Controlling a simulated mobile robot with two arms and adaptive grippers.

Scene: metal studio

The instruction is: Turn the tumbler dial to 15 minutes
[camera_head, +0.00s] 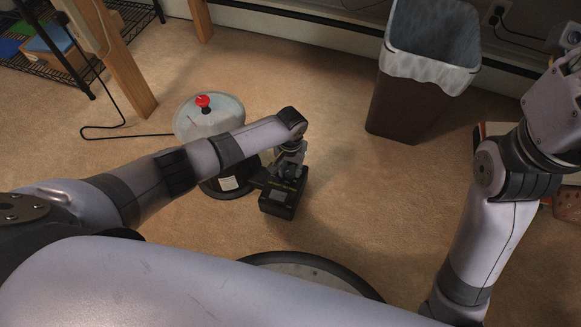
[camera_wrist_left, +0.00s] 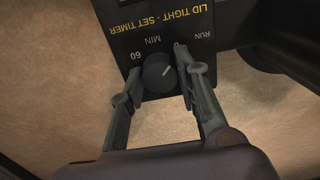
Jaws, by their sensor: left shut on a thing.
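The tumbler's black control box (camera_head: 277,208) stands on the carpet beside a round drum with a pale lid. In the left wrist view its panel (camera_wrist_left: 182,22) reads upside down, "LID TIGHT - SET TIMER", with MIN, 60, 0 and RUN marks.
The drum's lid (camera_head: 220,118) carries a red knob (camera_head: 203,101). A lined brown bin (camera_head: 415,103) stands behind to the right. A wooden leg (camera_head: 120,70) and wire shelf (camera_head: 95,52) are at left, with a black cord on the carpet. Carpet right of the box is clear.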

